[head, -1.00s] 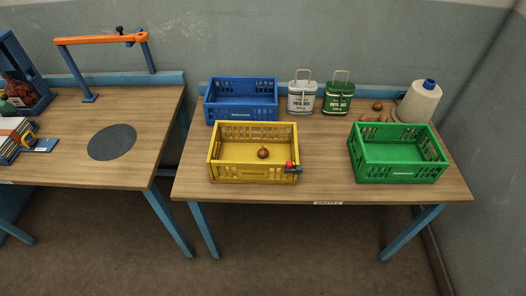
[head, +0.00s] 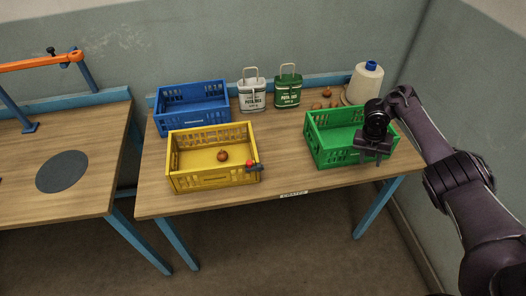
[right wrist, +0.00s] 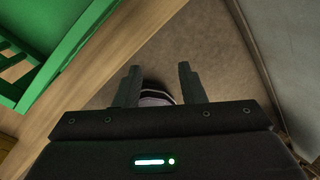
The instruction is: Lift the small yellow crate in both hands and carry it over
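The small yellow crate (head: 214,176) stands upright at the front left of the right-hand table. A round brown onion-like item (head: 222,155) lies in it, and a small red and dark tool (head: 253,167) sits at its right front corner. My right gripper (head: 372,152) is in front of the green crate, well to the right of the yellow one. In the right wrist view my right gripper (right wrist: 157,85) has its two fingers apart with nothing between them, over the table's edge and the floor. My left gripper is not in view.
The blue crate (head: 193,121) is just behind the yellow crate. The green crate (head: 323,147) stands at the right; its rim also shows in the right wrist view (right wrist: 62,50). Bare tabletop (head: 282,165) lies between the crates.

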